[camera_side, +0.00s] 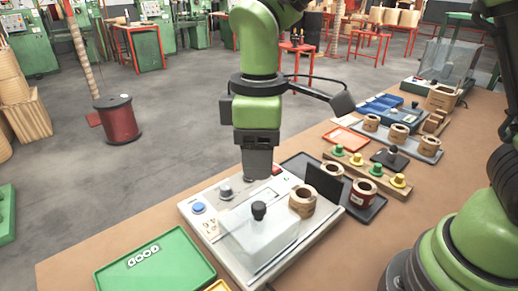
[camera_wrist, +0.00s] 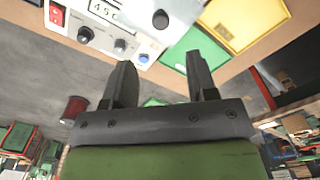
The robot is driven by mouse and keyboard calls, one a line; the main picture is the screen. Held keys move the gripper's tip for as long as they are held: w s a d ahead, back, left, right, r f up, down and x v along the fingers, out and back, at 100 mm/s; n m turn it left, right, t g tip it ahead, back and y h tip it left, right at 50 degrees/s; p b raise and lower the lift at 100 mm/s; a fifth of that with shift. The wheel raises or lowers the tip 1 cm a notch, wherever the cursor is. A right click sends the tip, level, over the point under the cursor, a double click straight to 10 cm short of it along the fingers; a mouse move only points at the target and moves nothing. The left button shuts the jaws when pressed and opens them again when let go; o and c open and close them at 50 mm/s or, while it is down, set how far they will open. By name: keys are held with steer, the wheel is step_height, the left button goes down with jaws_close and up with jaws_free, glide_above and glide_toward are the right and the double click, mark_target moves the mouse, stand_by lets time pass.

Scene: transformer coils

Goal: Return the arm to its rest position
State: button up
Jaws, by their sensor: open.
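My gripper (camera_side: 258,172) hangs pointing down over the back edge of the white test device (camera_side: 262,262) in the side view. In the wrist view my gripper (camera_wrist: 160,84) shows two dark fingers spread apart with nothing between them. The test device has a blue button (camera_side: 198,208), a dark knob and a clear cover (camera_side: 258,232) with a black handle. A tan coil (camera_side: 302,201) stands at the right part of the device. The wrist view shows the device's panel (camera_wrist: 105,35) with a red switch and a display.
A green tray marked GOOD (camera_side: 155,262) lies at the front left, and a yellow tray (camera_wrist: 230,22) beside it. A dark tray (camera_side: 372,208) with a red-marked coil (camera_side: 363,193), a wooden peg strip (camera_side: 390,186) and a grey tray with several coils (camera_side: 398,133) lie to the right.

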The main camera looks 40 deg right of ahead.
steer(key=s+d+r+m+t+y, duration=0.2)
steer(key=s+d+r+m+t, duration=0.5)
steer(key=s+d+r+m, duration=0.3)
steer(key=s+m, duration=0.3)
steer(key=shift+s+d+r, duration=0.15)
steer(key=shift+s+d, duration=0.2)
